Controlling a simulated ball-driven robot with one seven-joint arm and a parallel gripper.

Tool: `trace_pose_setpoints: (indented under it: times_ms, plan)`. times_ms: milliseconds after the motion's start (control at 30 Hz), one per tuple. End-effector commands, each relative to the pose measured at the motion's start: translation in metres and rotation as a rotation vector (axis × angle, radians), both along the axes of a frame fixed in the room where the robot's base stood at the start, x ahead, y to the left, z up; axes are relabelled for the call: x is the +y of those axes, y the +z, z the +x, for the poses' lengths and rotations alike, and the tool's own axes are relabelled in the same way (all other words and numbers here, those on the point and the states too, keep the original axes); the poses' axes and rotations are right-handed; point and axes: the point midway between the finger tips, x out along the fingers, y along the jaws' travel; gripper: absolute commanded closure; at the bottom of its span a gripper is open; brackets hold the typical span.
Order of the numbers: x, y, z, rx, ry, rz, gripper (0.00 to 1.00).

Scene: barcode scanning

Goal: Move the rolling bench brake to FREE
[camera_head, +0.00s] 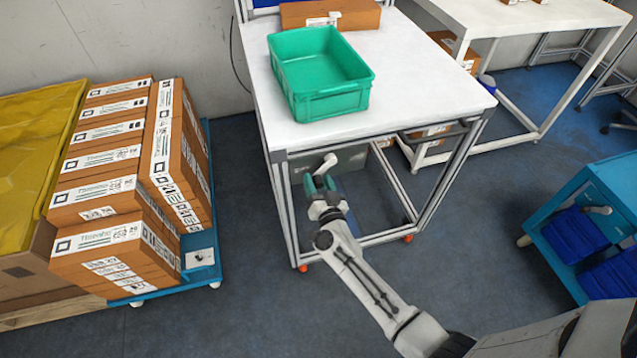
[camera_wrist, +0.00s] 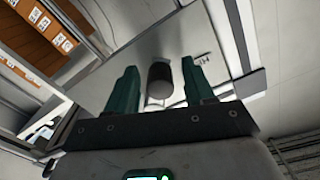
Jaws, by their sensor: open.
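The rolling bench (camera_head: 420,85) has a white top, a grey frame and orange-red feet or casters. A pale lever (camera_head: 326,164), which looks like the brake handle, sits on a grey panel below the bench top. My gripper (camera_head: 319,184) is open with teal fingers, just below and in front of that lever. In the wrist view, a dark round knob (camera_wrist: 160,80) shows between the open fingers, apart from both. A small dark marking (camera_wrist: 203,60) on the panel is too small to read. I cannot tell the brake's setting.
A green bin (camera_head: 320,75) and a brown box (camera_head: 330,14) are on the bench top. A blue cart of stacked boxes (camera_head: 120,190) stands at left, a blue cart with bins (camera_head: 590,215) at right. The floor between is clear.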

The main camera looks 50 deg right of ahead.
Motion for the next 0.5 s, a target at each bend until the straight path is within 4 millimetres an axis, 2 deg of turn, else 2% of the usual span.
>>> trace_pose_setpoints:
  times_ms: [100, 500]
  plan:
    - [0.0000, 0.0001, -0.0001, 0.000, 0.000, 0.000, 0.49]
    - [0.0003, 0.0003, -0.0002, 0.000, 0.000, 0.000, 0.87]
